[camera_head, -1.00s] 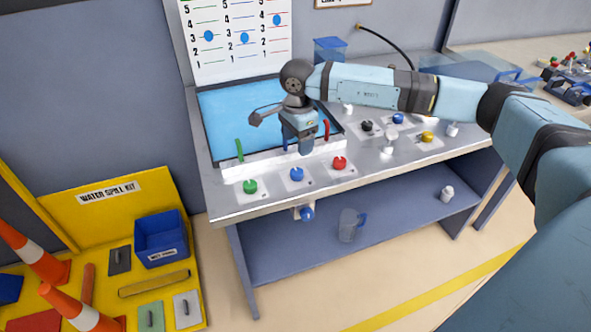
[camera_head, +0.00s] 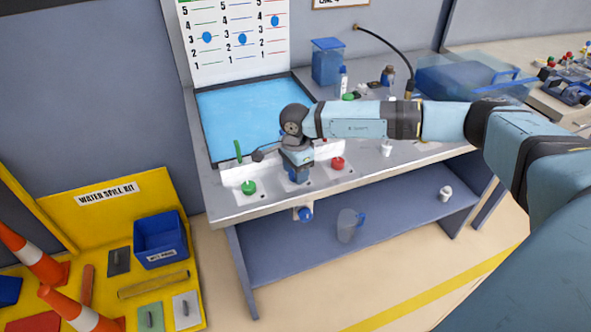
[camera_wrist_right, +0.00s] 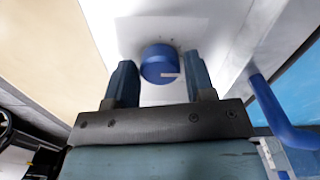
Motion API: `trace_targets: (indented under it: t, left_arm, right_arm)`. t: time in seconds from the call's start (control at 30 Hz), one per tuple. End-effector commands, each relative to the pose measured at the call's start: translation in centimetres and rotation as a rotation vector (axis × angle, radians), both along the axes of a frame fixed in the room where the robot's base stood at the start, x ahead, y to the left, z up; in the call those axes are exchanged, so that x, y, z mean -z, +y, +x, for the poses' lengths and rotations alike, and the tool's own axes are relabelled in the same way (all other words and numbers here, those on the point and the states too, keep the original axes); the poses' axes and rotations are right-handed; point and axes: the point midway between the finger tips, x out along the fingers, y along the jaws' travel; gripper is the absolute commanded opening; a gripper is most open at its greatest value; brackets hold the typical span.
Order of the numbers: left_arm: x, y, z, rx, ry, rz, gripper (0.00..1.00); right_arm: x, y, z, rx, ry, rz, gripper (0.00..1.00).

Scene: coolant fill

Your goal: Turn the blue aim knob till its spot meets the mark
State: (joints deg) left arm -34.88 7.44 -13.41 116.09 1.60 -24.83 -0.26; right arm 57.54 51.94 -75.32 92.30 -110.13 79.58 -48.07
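The blue aim knob (camera_wrist_right: 160,62) shows in the right wrist view as a round blue knob on a white plate, with a small pale strip on its near side. Small dark marks (camera_wrist_right: 162,41) sit on the plate just beyond it. My right gripper (camera_wrist_right: 162,80) is open, with one finger on each side of the knob and a visible gap to both. In the head view, my right gripper (camera_head: 298,179) is down over the knob's place and mostly hides it. My left gripper is not in view.
A green knob (camera_head: 249,187) and a red knob (camera_head: 338,162) flank the gripper. A blue lever (camera_wrist_right: 280,115) stands close to the right finger. Another blue knob (camera_head: 305,214) sits below the bench's front edge. A blue pool (camera_head: 250,110) lies behind.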

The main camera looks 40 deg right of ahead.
Motion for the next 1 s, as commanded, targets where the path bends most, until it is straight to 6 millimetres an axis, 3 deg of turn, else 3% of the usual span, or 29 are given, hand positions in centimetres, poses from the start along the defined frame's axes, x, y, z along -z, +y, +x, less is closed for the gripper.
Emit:
trace_targets:
  t: [0.03,0.13,0.57,1.0]
  left_arm:
    - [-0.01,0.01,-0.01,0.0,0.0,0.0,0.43]
    - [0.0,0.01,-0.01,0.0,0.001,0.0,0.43]
    - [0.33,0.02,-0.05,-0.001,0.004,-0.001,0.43]
    - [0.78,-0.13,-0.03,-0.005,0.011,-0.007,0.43]
  right_arm:
    - [-0.01,0.01,0.0,0.0,0.0,0.0,0.38]
    - [-0.02,0.01,0.0,0.0,0.0,0.0,0.16]
    - [0.03,0.06,-0.02,0.082,0.001,0.002,0.16]
    - [0.0,0.13,0.01,0.429,-0.001,0.002,0.16]
